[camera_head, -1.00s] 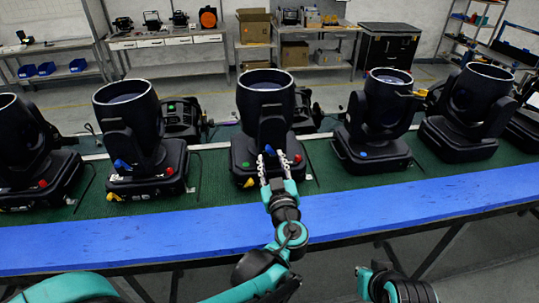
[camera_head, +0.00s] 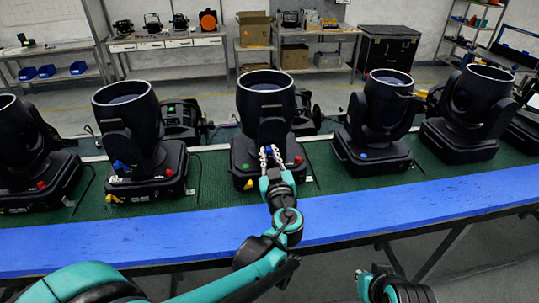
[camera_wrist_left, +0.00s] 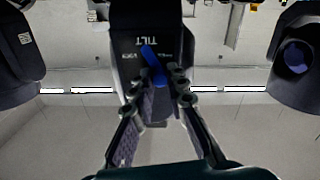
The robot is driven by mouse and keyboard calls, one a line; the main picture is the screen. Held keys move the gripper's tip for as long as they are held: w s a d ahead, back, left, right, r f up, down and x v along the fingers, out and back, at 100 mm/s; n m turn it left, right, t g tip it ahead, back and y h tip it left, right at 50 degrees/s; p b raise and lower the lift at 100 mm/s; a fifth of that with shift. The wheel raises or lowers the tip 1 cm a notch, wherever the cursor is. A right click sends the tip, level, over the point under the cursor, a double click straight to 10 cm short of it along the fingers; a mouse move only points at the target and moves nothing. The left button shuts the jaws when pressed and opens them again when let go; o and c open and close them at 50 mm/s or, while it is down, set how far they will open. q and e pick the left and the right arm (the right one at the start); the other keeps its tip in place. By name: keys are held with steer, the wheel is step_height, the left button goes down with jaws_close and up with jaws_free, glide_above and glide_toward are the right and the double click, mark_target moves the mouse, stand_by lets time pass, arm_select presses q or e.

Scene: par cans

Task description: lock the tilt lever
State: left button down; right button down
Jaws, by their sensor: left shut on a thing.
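The middle moving-head par can (camera_head: 265,95) stands on its black base, facing me. In the left wrist view its housing (camera_wrist_left: 150,20) carries the label TILT, and the blue tilt lever (camera_wrist_left: 149,55) sits just below the label, leaning to the upper left. My left gripper (camera_head: 270,151) reaches up to the front of this can. In the left wrist view its fingertips (camera_wrist_left: 160,84) are shut on the lever, one on each side of its lower end. In the head view the fingers mostly hide the lever.
Similar par cans stand on both sides, one at the left (camera_head: 128,105) and one at the right (camera_head: 382,100). They stand on a green mat (camera_head: 215,175) behind a blue bench edge (camera_head: 400,203). The strip in front of the cans is clear.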

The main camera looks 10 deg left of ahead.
mark_target(278, 146)
arm_select(q)
steer(key=shift+m, duration=0.3)
steer(key=d+m, duration=0.1)
steer(key=m, duration=0.2)
steer(key=d+m, duration=0.1)
steer(key=m, duration=0.3)
steer(key=d+m, duration=0.1)
steer(key=m, duration=0.3)
steer(key=shift+w, duration=0.4)
steer(key=shift+m, duration=0.3)
steer(key=c, duration=1.5)
jaws_free()
